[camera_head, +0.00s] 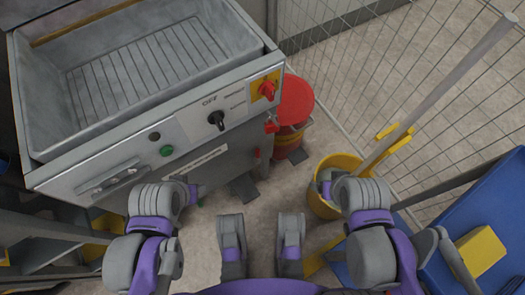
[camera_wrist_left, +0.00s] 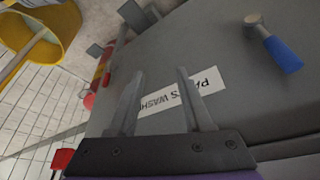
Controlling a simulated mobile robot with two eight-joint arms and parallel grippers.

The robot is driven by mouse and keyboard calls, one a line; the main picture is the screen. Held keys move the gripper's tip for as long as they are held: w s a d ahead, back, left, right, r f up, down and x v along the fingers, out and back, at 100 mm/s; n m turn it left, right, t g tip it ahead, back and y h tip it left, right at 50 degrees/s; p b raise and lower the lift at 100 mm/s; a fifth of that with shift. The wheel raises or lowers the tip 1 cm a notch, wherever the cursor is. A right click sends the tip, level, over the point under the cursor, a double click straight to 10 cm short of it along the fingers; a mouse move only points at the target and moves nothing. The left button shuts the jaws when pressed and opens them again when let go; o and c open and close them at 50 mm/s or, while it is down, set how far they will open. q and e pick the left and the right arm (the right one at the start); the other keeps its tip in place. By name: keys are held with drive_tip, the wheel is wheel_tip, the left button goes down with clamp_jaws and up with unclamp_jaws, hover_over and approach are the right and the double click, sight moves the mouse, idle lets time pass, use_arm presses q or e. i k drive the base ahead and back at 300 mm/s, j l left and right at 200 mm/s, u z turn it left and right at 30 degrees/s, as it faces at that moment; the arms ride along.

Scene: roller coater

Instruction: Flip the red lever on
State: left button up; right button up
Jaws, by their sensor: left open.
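A red rotary handle (camera_head: 265,90) sits on a yellow plate (camera_head: 256,82) at the right end of the machine's front panel. A smaller red part (camera_head: 271,125) sticks out at the panel's right corner, below the handle. Red parts also show at the lower left of the left wrist view (camera_wrist_left: 62,159); I cannot tell which one this is. My left gripper (camera_head: 194,192) is mostly hidden by its wrist in the head view. In the wrist view its fingers (camera_wrist_left: 158,75) are apart and empty, facing the machine's white label. My right gripper (camera_head: 325,185) is mostly hidden by its wrist, above a yellow bucket.
The grey parts washer (camera_head: 130,160) has a black knob (camera_head: 216,119) and a green button (camera_head: 167,151). A blue-handled valve (camera_wrist_left: 278,50) shows in the wrist view. A red can (camera_head: 293,100), a yellow mop bucket (camera_head: 325,205) and a wire fence (camera_head: 370,90) stand at right.

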sight(258, 156)
drive_tip(key=k+j+u, duration=0.1)
drive_tip(key=k, duration=0.35)
drive_tip(key=k+j+u, duration=0.15)
drive_tip(key=k+j, duration=0.2)
drive_tip(key=k+j+u, duration=0.1)
drive_tip(key=k+j, duration=0.15)
drive_tip(key=k, duration=0.2)
